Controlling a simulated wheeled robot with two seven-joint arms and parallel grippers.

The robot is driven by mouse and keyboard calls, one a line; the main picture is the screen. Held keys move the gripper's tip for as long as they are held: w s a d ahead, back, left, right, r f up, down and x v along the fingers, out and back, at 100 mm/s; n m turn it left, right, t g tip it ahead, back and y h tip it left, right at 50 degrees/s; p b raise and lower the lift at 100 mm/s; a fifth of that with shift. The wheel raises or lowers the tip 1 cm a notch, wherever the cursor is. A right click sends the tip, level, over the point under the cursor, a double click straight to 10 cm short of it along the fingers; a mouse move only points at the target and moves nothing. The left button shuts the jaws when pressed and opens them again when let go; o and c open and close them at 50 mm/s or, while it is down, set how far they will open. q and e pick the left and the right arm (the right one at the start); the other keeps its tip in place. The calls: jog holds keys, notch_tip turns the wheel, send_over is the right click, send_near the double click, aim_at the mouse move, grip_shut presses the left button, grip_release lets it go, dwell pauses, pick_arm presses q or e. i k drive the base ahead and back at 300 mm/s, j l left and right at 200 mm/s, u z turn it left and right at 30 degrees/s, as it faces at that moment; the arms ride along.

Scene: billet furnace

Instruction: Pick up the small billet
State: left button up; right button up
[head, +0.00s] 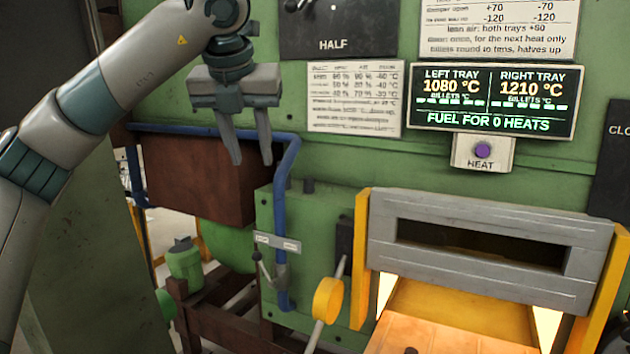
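I cannot make out the small billet in the head view. A small dark piece (410,350) shows at the bottom edge on an orange plate (440,333), too cut off to identify. My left gripper (252,163) hangs fingers down at the upper left, in front of the green furnace wall and a brown box. Its two fingers are apart with nothing between them. My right gripper is not in view.
The furnace opening with a grey slotted door (480,283) and yellow side posts is at the lower right. A yellow-knobbed lever (328,299) and blue pipe (282,180) stand left of it. A display (492,102) reads 1080 and 1210 °C, above a purple HEAT button (483,150).

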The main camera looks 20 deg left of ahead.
aim_at(308, 182)
jog(key=i, duration=0.9)
